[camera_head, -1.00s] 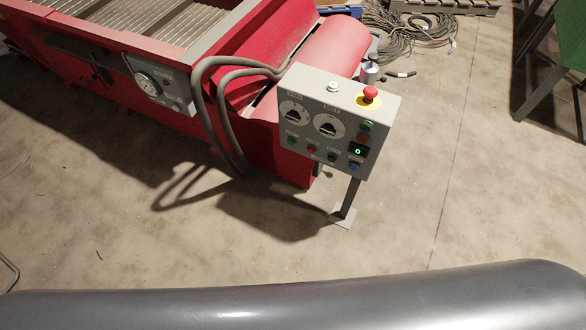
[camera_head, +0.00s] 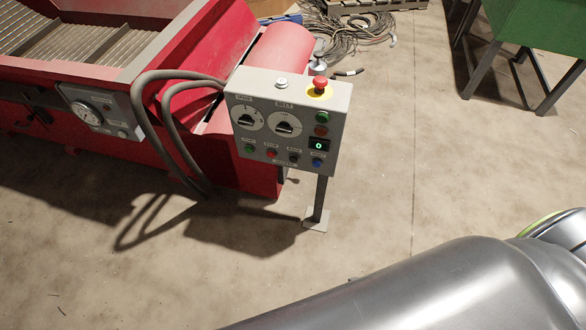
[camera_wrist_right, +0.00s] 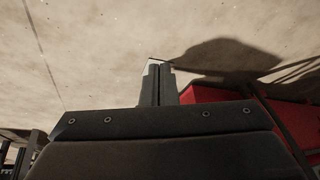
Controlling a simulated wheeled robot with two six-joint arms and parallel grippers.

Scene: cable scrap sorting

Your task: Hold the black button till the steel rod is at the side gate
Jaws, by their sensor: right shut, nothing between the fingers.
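The black button (camera_head: 293,158) is small and sits in the bottom row of the grey control panel (camera_head: 262,100), between a red and a blue button. Nothing touches it. My right gripper (camera_wrist_right: 157,72) shows only in the right wrist view. Its fingers are together and empty, over bare floor, with red machine parts to the right. My left gripper is not in view. I cannot make out the steel rod or the side gate in these frames.
The red conveyor machine (camera_head: 185,75) stands behind the panel, with thick grey hoses (camera_head: 160,95) beside it. A red stop button (camera_head: 320,83) tops the panel. Cables (camera_head: 350,30) lie behind, a green bin (camera_head: 540,25) at right. My silver arm link crosses the lower right.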

